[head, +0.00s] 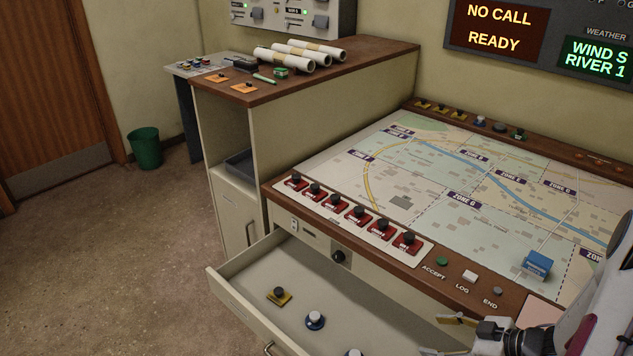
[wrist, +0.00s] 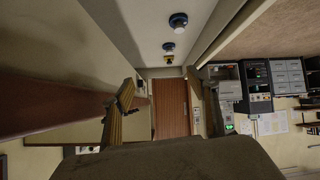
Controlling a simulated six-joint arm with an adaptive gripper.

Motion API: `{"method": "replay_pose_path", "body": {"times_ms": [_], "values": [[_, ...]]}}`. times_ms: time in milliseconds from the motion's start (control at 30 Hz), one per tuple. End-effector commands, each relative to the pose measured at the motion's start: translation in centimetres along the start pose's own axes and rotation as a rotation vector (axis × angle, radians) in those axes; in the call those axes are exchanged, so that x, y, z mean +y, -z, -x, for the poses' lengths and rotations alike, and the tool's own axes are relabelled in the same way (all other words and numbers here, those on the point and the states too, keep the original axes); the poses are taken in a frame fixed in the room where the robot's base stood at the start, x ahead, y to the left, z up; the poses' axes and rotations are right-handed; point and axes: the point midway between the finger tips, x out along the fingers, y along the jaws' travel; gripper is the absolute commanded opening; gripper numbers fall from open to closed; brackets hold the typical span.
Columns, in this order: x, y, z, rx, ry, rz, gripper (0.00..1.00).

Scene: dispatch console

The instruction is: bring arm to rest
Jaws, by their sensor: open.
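My gripper (head: 450,336) is at the lower right of the head view, over the right end of the open drawer (head: 221,284). Its two fingers are apart, and I see nothing between them. In the wrist view one finger (wrist: 123,97) shows at the left of centre. My arm comes in from the right edge. The drawer holds a yellow-based piece (head: 279,296) and blue-based pieces, one of them (head: 315,320) near the middle. The wrist view also shows blue-based pieces (wrist: 178,21) in the drawer.
The map table (head: 420,185) lies behind the drawer, with a row of red-based pieces (head: 357,215) along its edge. A blue block (head: 537,264) stands on the map near my arm. A cabinet (head: 290,120) bears rolled papers (head: 300,53). The floor at left is clear around a green bin (head: 146,148).

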Motion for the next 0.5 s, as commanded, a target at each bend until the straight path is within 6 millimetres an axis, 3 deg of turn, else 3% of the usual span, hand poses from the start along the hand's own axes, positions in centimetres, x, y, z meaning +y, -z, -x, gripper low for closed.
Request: {"method": "replay_pose_path", "body": {"times_ms": [200, 500], "values": [[0.8, 5.2, -0.7, -0.044, -0.018, 0.05, 0.59], [5.1, 8.8, 1.0, -0.179, -0.198, 0.083, 0.59]]}}
